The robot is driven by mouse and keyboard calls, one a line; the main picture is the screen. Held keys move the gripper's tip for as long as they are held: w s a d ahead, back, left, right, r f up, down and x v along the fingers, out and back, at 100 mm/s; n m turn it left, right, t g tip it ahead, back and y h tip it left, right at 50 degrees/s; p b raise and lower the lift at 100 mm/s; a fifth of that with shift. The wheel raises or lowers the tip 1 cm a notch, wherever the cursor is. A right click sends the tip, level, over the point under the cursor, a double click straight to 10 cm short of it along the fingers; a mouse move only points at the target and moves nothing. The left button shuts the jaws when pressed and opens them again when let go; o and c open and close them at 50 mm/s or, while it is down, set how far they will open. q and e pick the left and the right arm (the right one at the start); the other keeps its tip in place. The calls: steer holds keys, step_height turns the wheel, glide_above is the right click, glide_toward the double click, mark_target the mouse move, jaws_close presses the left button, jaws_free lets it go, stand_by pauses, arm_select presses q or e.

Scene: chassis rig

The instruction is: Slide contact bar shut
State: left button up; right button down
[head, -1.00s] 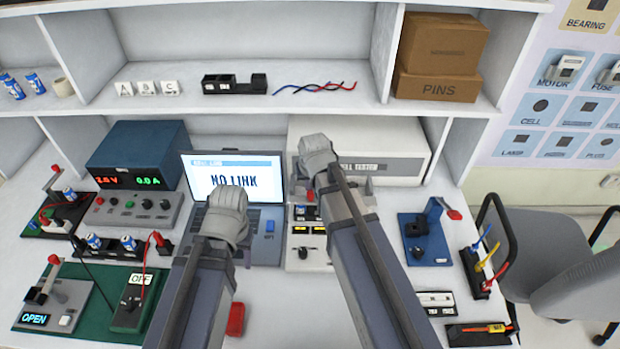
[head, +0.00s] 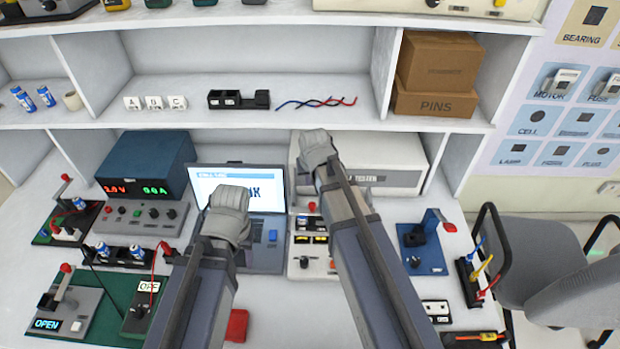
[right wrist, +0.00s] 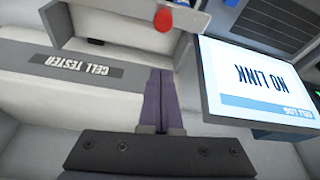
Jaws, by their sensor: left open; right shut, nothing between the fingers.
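The cell tester (head: 385,172) is a white box behind my right gripper, and its label also shows upside down in the right wrist view (right wrist: 80,66). A small panel with a red knob (head: 312,207) stands in front of it; a red knob (right wrist: 163,18) also shows ahead of my right fingers. I cannot tell for certain which part is the contact bar. My right gripper (head: 314,143) is shut and empty, apart from the knob. My left gripper (head: 232,197) is open in front of the laptop; its fingertips are partly hidden by the hand.
At left are a power supply (head: 150,165), a knob panel (head: 140,215) and a lever device (head: 68,302) reading OPEN. A blue lever stand (head: 422,250) is at right. The shelf (head: 230,118) runs above.

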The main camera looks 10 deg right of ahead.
steer(key=p+v, duration=0.3)
steer(key=v, duration=0.1)
steer(key=shift+r, duration=0.25)
steer(key=shift+s+a, duration=0.1)
steer(key=s+a+n+g, duration=0.2)
steer(key=s+a, duration=0.3)
steer(key=s, duration=0.4)
steer(key=s+a+f+n+g+h, duration=0.1)
steer(key=s+a+n+g, duration=0.1)
steer(key=s+a, duration=0.4)
steer(key=s+n, duration=0.1)
steer(key=s, duration=0.2)
steer(key=shift+s, duration=0.4)
steer(key=shift+f, duration=0.1)
